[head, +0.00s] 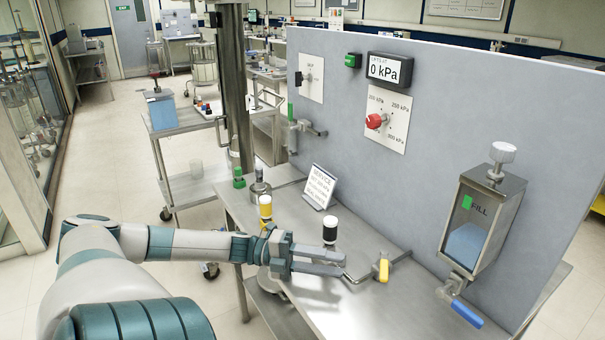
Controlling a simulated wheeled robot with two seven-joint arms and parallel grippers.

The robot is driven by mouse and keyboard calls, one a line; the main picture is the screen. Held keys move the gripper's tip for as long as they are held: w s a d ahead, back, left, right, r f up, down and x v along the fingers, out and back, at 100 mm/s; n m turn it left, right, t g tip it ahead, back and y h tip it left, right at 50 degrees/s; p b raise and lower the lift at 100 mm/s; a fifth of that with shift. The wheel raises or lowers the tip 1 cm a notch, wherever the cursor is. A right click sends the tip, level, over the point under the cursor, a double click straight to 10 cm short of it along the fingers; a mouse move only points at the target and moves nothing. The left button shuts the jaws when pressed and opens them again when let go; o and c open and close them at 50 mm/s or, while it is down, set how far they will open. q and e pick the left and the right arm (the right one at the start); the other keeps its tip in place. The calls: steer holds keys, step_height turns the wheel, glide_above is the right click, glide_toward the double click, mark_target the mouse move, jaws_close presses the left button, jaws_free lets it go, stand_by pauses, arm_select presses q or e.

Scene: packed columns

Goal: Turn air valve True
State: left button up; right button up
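The likely air valve is a small dark knob (309,77) on a white plate (312,88) on the left part of the grey panel; the plate's lettering is too small to read surely. My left gripper (343,264) is low over the steel bench, well below and in front of that plate. Its two fingers are apart with a gap between them and nothing seen held. My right gripper is out of view.
The panel (440,110) carries a red dial (375,121), a display (389,69) reading 0 kPa and a fill tank (484,215) with a blue lever.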

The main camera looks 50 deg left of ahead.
arm_select(q)
steer(key=shift+v, duration=3.35)
jaws_close()
